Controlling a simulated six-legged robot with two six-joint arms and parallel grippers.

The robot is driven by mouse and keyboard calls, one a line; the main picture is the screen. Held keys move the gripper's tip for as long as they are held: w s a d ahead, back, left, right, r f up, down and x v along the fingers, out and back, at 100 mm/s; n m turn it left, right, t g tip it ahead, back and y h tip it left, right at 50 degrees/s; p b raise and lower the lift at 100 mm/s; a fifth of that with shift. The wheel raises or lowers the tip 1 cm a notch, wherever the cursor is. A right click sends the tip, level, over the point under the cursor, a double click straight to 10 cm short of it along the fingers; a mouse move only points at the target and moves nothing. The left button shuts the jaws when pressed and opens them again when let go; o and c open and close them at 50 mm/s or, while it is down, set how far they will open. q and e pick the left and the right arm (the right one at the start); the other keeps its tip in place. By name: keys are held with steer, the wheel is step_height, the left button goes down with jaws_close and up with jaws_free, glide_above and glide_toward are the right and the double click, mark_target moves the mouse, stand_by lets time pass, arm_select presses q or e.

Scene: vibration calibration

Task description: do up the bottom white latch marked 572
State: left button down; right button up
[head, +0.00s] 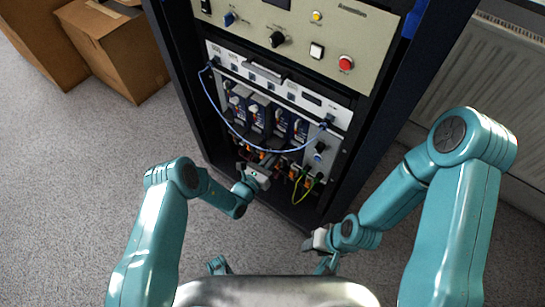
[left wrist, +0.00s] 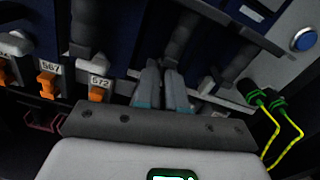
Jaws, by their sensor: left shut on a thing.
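The label 572 (left wrist: 99,82) stands above an orange clip (left wrist: 97,95) in the left wrist view. A pale latch end shows just above this label. My left gripper (left wrist: 163,88) has its two fingers close together right of the label, at the foot of a dark grey handle. It is shut on a small part that looks to be a latch; the fingers hide most of it. The left gripper (head: 254,174) also shows in the head view at the bottom of the module row. My right gripper (head: 318,240) is low, right of the rack's foot; its jaws are unclear.
Dark blue modules (head: 258,115) sit in the rack under a drooping blue cable (head: 228,121). Green-yellow wires (head: 302,183) hang right of the left gripper. A red button (head: 346,63) is on the upper panel. Cardboard boxes (head: 115,50) stand left; a radiator (head: 485,75) is right.

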arm_select(q)
steer(key=shift+m, duration=1)
steer(key=c, duration=1.5)
jaws_free()
steer(key=shift+s, duration=0.1)
steer(key=p+v, duration=0.4)
steer(key=v, duration=1.2)
